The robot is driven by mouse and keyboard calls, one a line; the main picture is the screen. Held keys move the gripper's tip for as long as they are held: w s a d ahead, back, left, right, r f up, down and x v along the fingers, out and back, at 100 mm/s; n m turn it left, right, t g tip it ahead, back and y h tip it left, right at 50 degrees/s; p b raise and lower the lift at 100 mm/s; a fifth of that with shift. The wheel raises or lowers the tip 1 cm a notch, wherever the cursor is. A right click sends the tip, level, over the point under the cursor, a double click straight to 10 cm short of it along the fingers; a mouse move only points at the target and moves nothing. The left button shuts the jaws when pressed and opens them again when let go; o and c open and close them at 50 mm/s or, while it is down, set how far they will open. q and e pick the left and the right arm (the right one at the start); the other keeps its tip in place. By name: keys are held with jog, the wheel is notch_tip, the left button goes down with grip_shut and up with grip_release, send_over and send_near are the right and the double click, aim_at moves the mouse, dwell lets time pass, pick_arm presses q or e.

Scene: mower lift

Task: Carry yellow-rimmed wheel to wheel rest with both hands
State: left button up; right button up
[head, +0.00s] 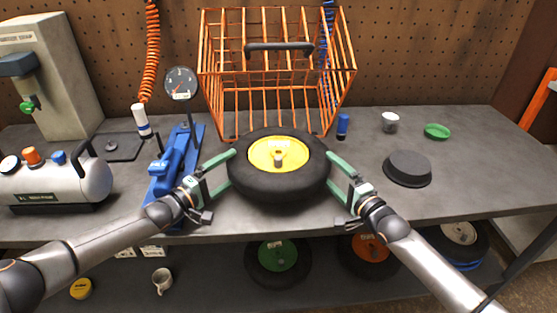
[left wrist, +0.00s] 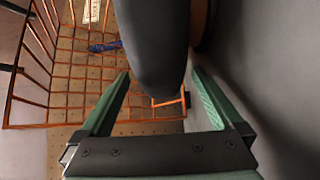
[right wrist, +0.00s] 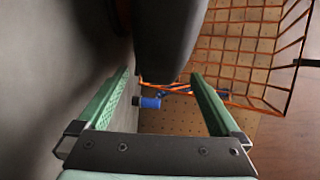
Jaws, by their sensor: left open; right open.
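The yellow-rimmed wheel (head: 278,178) has a black tyre and lies flat at the middle of the bench, rim facing up. I cannot tell whether it touches the bench top. My left gripper (head: 226,170) is open at its left side, and the tyre (left wrist: 158,45) shows between the fingers in the left wrist view. My right gripper (head: 338,172) is open at its right side, with the tyre (right wrist: 168,40) between its fingers in the right wrist view. A low dark round block (head: 408,168), possibly the wheel rest, stands on the bench to the right.
An orange wire basket (head: 228,95) stands behind the wheel. A blue tool (head: 172,165) and a silver tank (head: 65,182) are at left. A blue bottle (head: 342,127), cup (head: 390,122) and green lid (head: 437,131) are at back right. Green (head: 278,254) and orange-rimmed (head: 371,247) wheels lie below.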

aim_at(237, 162)
pick_arm(q)
jog(key=shift+x, duration=1.65)
pick_arm(e)
jog(key=shift+x, duration=2.65)
pick_arm(q)
grip_shut()
pick_arm(e)
grip_shut()
pick_arm(q)
jog(key=shift+r, duration=0.35)
pick_arm(e)
jog(key=shift+r, duration=0.4)
